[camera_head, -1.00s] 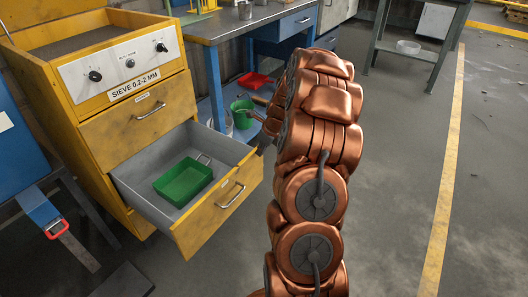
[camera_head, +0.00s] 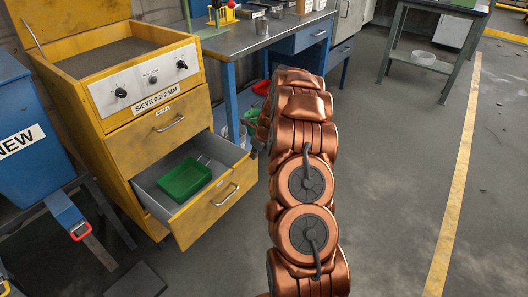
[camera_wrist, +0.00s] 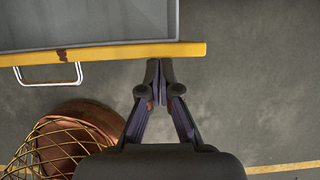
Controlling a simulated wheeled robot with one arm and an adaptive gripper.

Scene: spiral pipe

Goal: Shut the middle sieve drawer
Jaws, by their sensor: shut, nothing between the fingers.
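The yellow sieve cabinet (camera_head: 98,100) stands at the left in the head view, with a "SIEVE 0.2-2 MM" label. Its upper drawer (camera_head: 160,130) is shut. The drawer below it (camera_head: 215,200) is partly open, with a grey inside and a bar handle. A green tray (camera_head: 184,180) lies in it. In the wrist view the drawer front (camera_wrist: 120,53) is a yellow bar across the top, with its handle (camera_wrist: 48,75) at the left. My gripper (camera_wrist: 159,74) is shut and empty, its tips at the outer face near the right end. My arm mostly hides it in the head view.
A workbench (camera_head: 225,42) with blue drawers stands behind the cabinet; a green bucket is partly hidden beneath it. A blue bin (camera_head: 35,150) stands at the left. A metal table (camera_head: 440,6) is at the back right. The floor at the right is clear.

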